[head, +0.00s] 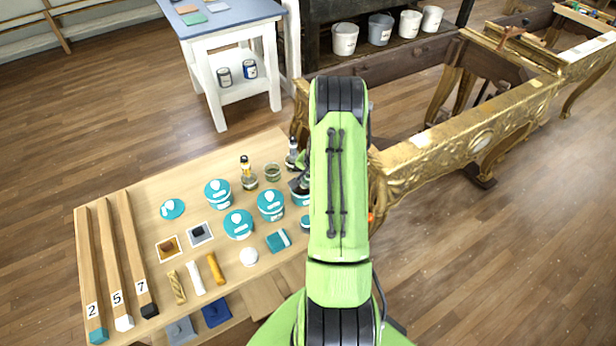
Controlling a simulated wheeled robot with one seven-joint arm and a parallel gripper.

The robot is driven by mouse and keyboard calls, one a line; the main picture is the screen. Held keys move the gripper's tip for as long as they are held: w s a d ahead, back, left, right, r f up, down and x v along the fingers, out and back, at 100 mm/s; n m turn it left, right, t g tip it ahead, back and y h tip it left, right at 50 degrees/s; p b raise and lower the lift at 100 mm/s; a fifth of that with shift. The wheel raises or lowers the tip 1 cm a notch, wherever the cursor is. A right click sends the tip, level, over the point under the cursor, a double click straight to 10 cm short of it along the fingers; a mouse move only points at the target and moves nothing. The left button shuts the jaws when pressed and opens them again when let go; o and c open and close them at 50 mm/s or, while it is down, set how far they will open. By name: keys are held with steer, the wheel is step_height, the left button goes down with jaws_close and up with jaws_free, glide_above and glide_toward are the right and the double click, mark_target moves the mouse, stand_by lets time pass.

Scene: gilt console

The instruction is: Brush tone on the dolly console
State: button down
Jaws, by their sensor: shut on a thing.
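A carved gilt console (440,148) with an open frame stands right of my arm. Paler patches show on its front rail. I cannot make out a dolly under it. My green arm reaches forward and hides most of my gripper (298,184). Only a dark edge of it shows left of the arm, beside a partly hidden teal-labelled pot (301,198) on the wooden bench. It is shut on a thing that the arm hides. I cannot tell whether it touches the pot. No brush shows clearly.
The wooden bench (140,190) carries teal-lidded tubs (238,224), a glass jar (272,172), a bottle (247,172) and numbered sticks (113,260). A blue-topped table (235,14) and several buckets (345,38) stand behind. Another gilt piece (585,62) is far right. Right-hand floor is clear.

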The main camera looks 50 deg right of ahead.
steer(key=shift+r+p, duration=1.85)
steer(key=shift+r, duration=1.6)
steer(key=shift+f, duration=0.1)
